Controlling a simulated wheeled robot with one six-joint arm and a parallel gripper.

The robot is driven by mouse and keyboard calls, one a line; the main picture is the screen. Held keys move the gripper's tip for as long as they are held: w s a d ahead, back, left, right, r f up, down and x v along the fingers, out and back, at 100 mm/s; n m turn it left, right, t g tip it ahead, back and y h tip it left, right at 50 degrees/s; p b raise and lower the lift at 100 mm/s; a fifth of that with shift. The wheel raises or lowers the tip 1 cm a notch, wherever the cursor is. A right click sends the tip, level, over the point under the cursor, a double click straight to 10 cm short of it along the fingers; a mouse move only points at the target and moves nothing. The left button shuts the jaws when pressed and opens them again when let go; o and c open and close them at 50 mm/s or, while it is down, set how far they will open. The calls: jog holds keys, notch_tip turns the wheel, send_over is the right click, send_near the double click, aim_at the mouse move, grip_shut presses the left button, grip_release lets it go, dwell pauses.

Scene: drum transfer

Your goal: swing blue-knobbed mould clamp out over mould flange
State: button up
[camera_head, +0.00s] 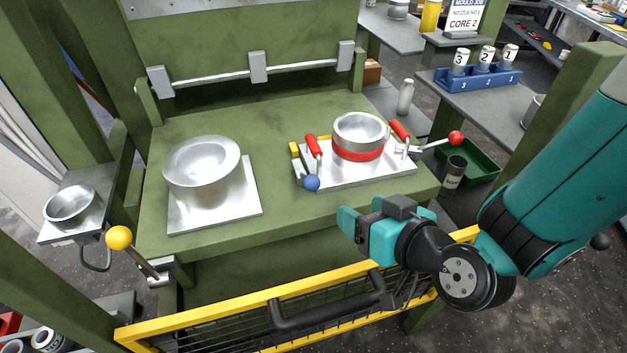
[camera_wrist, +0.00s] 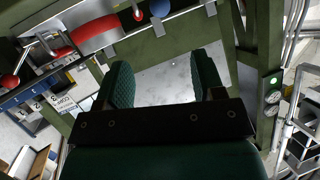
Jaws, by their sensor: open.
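The blue knob (camera_head: 311,183) of the mould clamp sits at the front left corner of the silver mould plate (camera_head: 345,178). Its short lever runs back towards a yellow block; I cannot tell whether any part of it lies over the flange. The mould (camera_head: 358,130) is a silver ring with a red band, standing on the plate. My gripper (camera_head: 348,222) is open and empty, in front of the table edge, to the right of and nearer than the blue knob. In the wrist view, the blue knob (camera_wrist: 160,8) shows at the top edge, beyond my open fingers (camera_wrist: 165,82).
Red handles (camera_head: 313,146) and a red-knobbed lever (camera_head: 456,138) flank the mould. A silver bowl-shaped part (camera_head: 203,165) stands on a plate to the left. A yellow-railed guard (camera_head: 210,317) runs along the front. Numbered cups stand in a blue rack (camera_head: 478,78) at the back right.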

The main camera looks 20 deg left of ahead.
aim_at(317, 185)
jog(key=p+x, duration=0.6)
jog(key=x, duration=1)
jog(key=shift+a, duration=0.15)
grip_shut()
